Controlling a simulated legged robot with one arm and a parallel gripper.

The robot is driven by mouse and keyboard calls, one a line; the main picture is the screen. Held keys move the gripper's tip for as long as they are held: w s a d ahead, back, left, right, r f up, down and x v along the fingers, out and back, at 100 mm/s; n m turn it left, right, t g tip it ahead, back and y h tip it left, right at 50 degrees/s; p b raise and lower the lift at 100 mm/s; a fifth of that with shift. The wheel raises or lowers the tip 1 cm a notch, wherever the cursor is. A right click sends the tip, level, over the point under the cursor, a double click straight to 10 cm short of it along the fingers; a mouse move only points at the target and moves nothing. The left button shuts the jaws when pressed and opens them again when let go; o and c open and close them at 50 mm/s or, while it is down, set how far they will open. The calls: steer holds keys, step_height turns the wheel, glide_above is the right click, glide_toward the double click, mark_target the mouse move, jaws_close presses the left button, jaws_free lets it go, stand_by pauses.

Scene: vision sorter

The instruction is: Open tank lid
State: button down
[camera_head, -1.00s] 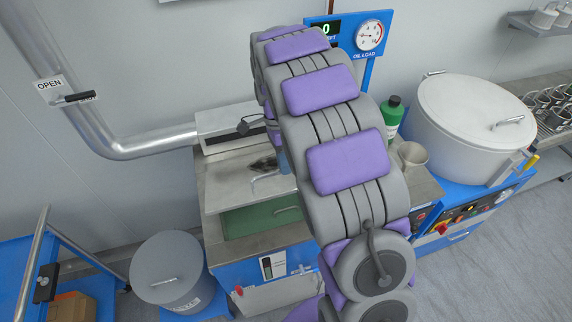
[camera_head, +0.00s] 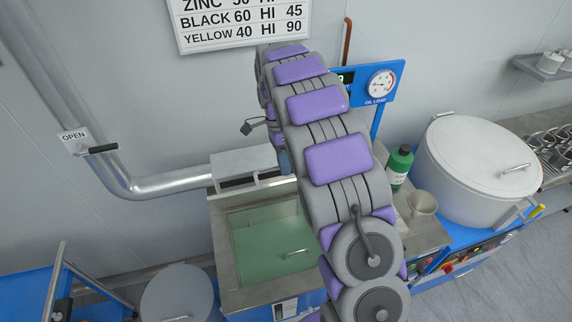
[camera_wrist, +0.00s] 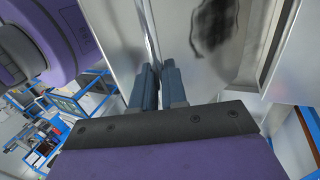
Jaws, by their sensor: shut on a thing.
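The tank (camera_head: 225,270) shows in the head view with its top uncovered. A green surface (camera_head: 265,235) lies inside its steel rim, with a small handle (camera_head: 297,253) showing there. My gripper (camera_wrist: 158,78) is shut in the wrist view, its two blue-grey fingers on a thin metal edge that looks like the tank lid (camera_wrist: 151,35). Pale metal faces rise on either side of that edge. In the head view my arm hides the lid and most of the gripper, so the exact hold and tilt of the lid cannot be told.
A steel pipe (camera_head: 170,184) with an OPEN sign runs along the left wall to a grey box (camera_head: 245,160) behind the tank. A green bottle (camera_head: 400,165), a cup (camera_head: 422,201) and a large white drum (camera_head: 470,165) stand right. A grey bin (camera_head: 178,295) stands front left.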

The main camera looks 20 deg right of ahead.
steer(key=w+p, duration=0.1)
steer(key=p, duration=0.2)
steer(key=w+g+p, duration=0.1)
steer(key=w+p, duration=0.1)
steer(key=p, duration=0.1)
steer(key=w+g+p, duration=0.1)
steer(key=w+p, duration=0.1)
steer(key=p, duration=0.1)
steer(key=shift+w+d+r, duration=0.1)
steer(key=shift+w+r, duration=0.1)
steer(key=shift+r, duration=0.05)
stand_by(0.4)
steer(key=c, duration=1.6)
jaws_free()
steer(key=o, duration=0.3)
steer(key=shift+w+f, duration=0.2)
steer(key=shift+w, duration=0.3)
steer(key=shift+o, duration=0.7)
steer(key=shift+r, duration=0.1)
steer(key=shift+d+r, duration=0.1)
